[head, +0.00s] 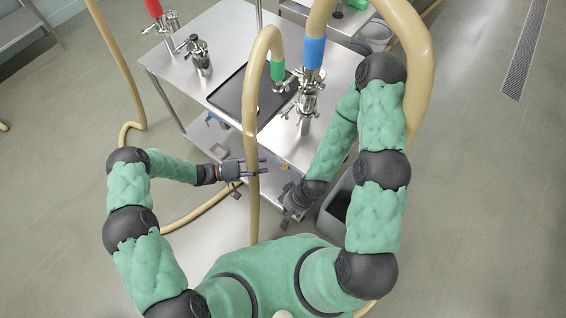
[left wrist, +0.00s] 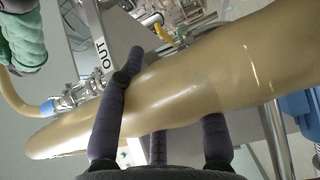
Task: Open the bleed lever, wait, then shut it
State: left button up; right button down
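I cannot clearly pick out the bleed lever. A small yellow handle-like part (left wrist: 166,37) shows behind the tan hose in the left wrist view, near metal fittings (left wrist: 75,98) and a plate (left wrist: 103,48) marked OUT. My left gripper (head: 262,167) is open, its fingers spread at the upright run of the tan hose (head: 249,130). In the left wrist view the same hose (left wrist: 210,80) crosses the fingers; I cannot tell whether they touch it. My right gripper (head: 291,200) is low beside the table's front edge, its fingers too small and dark to read.
A steel table (head: 222,50) carries a dark tray (head: 237,97), a pot-like steel fitting (head: 201,62) and clamped fittings with blue (head: 314,52), green (head: 277,70) and red (head: 154,8) sleeves. A grey bin (head: 333,212) stands right of my right gripper.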

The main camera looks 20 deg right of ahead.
aim_at(285, 165)
pick_arm(q)
jog(key=d, duration=0.6)
jog(key=s+d+b, duration=0.1)
jog(key=d, duration=0.2)
jog(key=shift+s+d, duration=0.1)
grip_shut()
